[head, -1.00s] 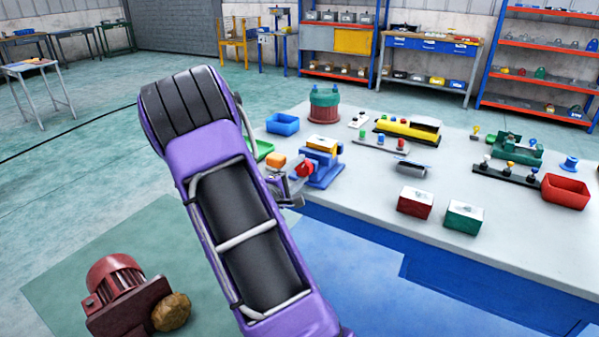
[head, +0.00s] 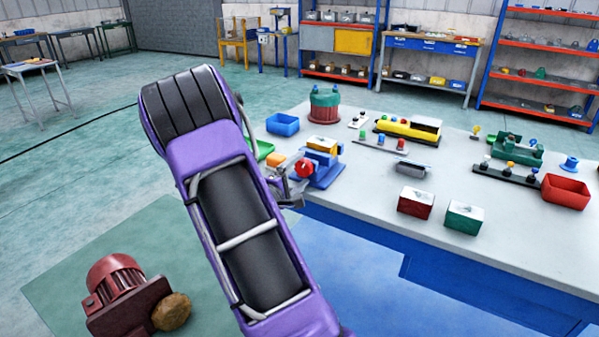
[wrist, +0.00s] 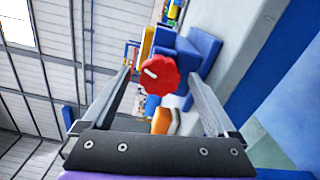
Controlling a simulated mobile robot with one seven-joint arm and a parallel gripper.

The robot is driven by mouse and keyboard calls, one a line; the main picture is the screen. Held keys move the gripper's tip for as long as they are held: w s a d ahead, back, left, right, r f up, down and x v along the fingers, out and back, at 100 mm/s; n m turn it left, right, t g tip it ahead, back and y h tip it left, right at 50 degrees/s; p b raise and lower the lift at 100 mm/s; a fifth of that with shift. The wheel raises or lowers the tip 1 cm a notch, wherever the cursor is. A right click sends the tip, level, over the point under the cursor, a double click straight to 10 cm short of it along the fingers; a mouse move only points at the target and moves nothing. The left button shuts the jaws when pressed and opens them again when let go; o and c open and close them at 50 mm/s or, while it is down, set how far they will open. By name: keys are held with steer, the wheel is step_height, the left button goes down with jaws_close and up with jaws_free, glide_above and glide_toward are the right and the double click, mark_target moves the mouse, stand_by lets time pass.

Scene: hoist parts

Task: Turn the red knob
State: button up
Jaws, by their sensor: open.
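The red knob (head: 305,168) sits on the front of a blue block-like fixture (head: 325,172) near the table's left edge. In the wrist view the red knob (wrist: 160,76) has a lobed rim and a pale mark at its upper left. My gripper (wrist: 158,82) is open, with one finger on each side of the knob in that view. Gaps show between the knob and both fingers, and I see no contact. In the head view my purple arm hides part of my gripper (head: 288,184), which is close to the knob.
A red box (head: 415,203) and a green box (head: 464,217) stand to the right. A red motor (head: 120,290) is at lower left.

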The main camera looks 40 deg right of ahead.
steer(key=v, duration=1.7)
steer(key=shift+a+p, duration=0.2)
steer(key=shift+p, duration=0.1)
